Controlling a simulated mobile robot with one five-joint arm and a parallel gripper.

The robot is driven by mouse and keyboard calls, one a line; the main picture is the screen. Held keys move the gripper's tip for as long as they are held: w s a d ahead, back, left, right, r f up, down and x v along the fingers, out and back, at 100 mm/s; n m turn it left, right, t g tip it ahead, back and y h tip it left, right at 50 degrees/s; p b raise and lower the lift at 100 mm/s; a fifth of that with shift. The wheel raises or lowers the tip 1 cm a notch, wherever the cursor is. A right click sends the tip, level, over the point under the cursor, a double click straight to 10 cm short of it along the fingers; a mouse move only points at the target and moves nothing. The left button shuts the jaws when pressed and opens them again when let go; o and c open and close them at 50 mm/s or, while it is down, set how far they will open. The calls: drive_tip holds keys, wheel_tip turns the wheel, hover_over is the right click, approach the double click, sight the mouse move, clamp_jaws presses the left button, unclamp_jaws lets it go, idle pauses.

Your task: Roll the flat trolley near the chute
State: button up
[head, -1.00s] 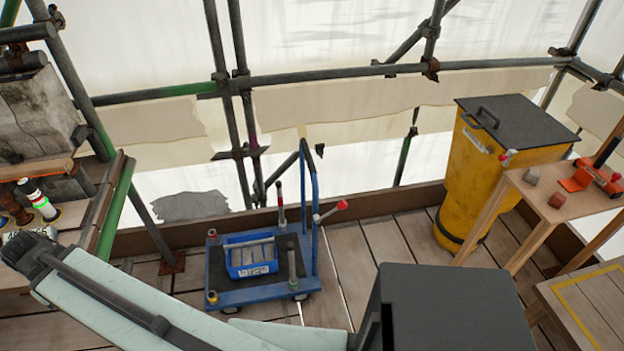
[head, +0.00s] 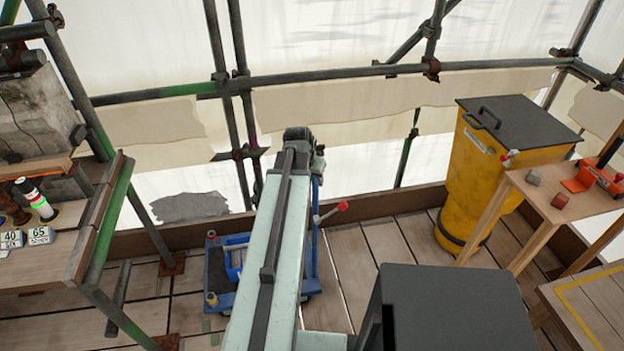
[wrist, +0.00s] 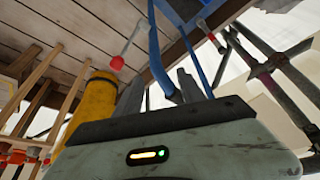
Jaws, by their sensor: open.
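The flat trolley (head: 219,271) is blue with a dark deck and stands on the planks, partly hidden behind my arm in the head view. Its upright blue handle (head: 315,235) shows just right of my arm, with a red-tipped lever (head: 340,206) beside it. In the wrist view the blue handle bar (wrist: 157,60) runs down to between the fingers of my gripper (wrist: 160,88), which is open. I cannot tell whether they touch. In the head view the fingers are hidden. The yellow chute (head: 468,195) with a dark lid stands to the right, apart from the trolley.
A wooden table (head: 545,205) with small blocks and an orange tool stands right of the chute. A bench (head: 60,240) with numbered blocks is at left. Scaffold poles line the back. Planks between trolley and chute are clear.

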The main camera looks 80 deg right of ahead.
sight(315, 187)
drive_tip(key=b+x, duration=0.7)
drive_tip(key=x, duration=0.1)
drive_tip(key=shift+s, duration=0.1)
drive_tip(key=shift+r, duration=0.1)
clamp_jaws()
idle(1.2)
